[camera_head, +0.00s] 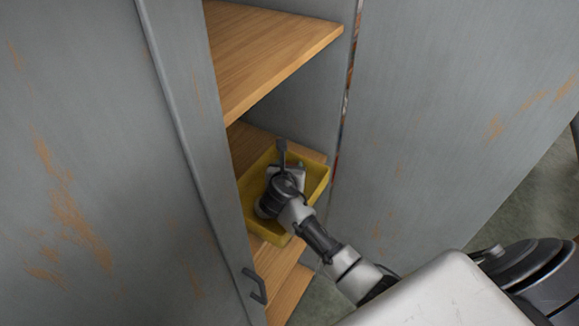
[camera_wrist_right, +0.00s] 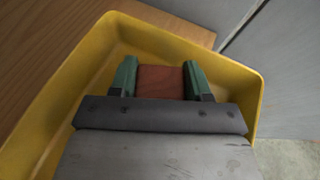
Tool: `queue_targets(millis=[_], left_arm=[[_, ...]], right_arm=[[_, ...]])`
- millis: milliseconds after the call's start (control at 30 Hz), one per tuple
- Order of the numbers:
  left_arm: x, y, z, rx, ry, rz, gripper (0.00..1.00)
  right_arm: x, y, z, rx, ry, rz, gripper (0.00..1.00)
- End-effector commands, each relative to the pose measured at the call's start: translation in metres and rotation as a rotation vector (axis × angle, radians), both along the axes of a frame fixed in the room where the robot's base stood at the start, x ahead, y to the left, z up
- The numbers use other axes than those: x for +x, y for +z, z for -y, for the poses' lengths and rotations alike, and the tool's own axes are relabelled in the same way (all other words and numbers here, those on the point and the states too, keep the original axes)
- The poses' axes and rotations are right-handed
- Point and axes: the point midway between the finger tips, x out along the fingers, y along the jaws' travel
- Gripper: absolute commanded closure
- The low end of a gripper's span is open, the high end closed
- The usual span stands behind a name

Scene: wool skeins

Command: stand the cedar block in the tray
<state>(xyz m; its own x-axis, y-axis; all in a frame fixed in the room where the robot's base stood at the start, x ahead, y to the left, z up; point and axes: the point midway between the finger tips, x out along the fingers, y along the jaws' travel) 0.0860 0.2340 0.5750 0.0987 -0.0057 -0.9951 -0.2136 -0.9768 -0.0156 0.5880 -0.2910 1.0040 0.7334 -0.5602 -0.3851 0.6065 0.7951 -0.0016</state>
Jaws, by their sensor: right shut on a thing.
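The yellow tray (camera_head: 317,184) sits on a wooden shelf inside the grey cabinet; its rim also fills much of the right wrist view (camera_wrist_right: 85,50). My right gripper (camera_head: 289,168) reaches in over the tray. In the right wrist view its green fingers (camera_wrist_right: 160,80) are shut on a reddish-brown block, the cedar block (camera_wrist_right: 160,82), within the tray's outline. The block's lower part is hidden, and I cannot tell whether it touches the tray floor. In the head view my arm and gripper hide the block. My left gripper is not in view.
A wooden shelf (camera_head: 270,40) lies above the tray's shelf (camera_head: 245,143), and another board (camera_head: 290,295) lies below. Grey cabinet panels with worn patches stand left (camera_head: 90,150) and right (camera_head: 440,110) of the opening. A dark handle (camera_head: 256,286) is on the left panel.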

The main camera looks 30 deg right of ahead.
Motion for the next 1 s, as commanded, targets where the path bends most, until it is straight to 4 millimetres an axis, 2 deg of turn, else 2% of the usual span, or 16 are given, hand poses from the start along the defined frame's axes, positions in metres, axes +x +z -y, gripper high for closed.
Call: queue_targets(millis=[233, 267, 400, 433, 767, 1000], left_arm=[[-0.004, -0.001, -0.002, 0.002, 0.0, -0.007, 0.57], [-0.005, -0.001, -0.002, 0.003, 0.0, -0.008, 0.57], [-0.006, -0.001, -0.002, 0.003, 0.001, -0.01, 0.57], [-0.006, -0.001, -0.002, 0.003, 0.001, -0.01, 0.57], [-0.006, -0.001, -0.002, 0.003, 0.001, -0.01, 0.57], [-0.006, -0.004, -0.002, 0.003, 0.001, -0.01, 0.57]], right_arm=[[0.0, -0.002, 0.0, -0.001, 0.0, 0.001, 0.76], [0.0, -0.002, 0.0, -0.001, 0.0, 0.001, 0.51], [0.0, -0.002, 0.0, 0.0, 0.0, 0.001, 0.3], [0.0, -0.002, 0.0, 0.0, 0.0, 0.001, 0.27], [-0.001, 0.002, 0.0, 0.0, 0.0, 0.001, 0.27], [-0.026, 0.014, -0.02, 0.002, 0.002, 0.003, 0.27]])
